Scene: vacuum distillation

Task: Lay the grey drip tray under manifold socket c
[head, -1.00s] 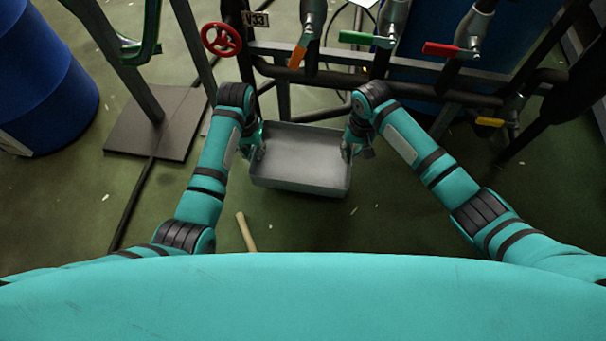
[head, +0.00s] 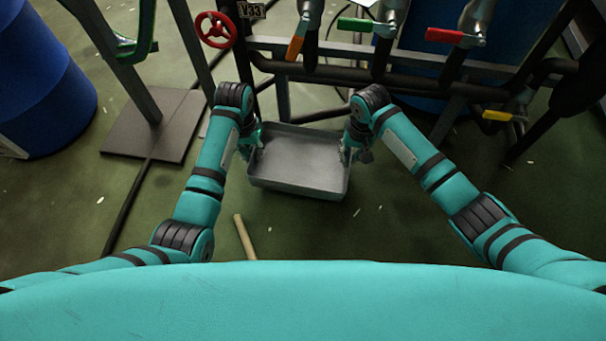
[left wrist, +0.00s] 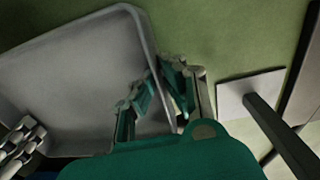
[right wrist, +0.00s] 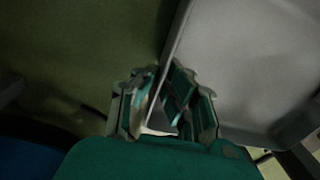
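The grey drip tray (head: 300,160) is a shallow rectangular pan, empty and roughly level, between my two arms in front of the pipe manifold (head: 350,68). My left gripper (head: 252,142) has its fingers on either side of the tray's left wall; the left wrist view shows the fingers closed around the rim (left wrist: 142,35). My right gripper (head: 350,148) grips the opposite wall, and its fingers close around the rim (right wrist: 180,32) in the right wrist view. I cannot tell whether the tray touches the floor. I cannot tell which manifold outlet is socket c.
Valve handles in orange (head: 295,46), green (head: 355,25), red (head: 444,35) and yellow (head: 497,115) are on the manifold. A red handwheel (head: 215,30) is at its left. A wooden stick (head: 245,237) lies on the floor. A blue drum (head: 45,85) and a post's base plate (head: 155,125) stand left.

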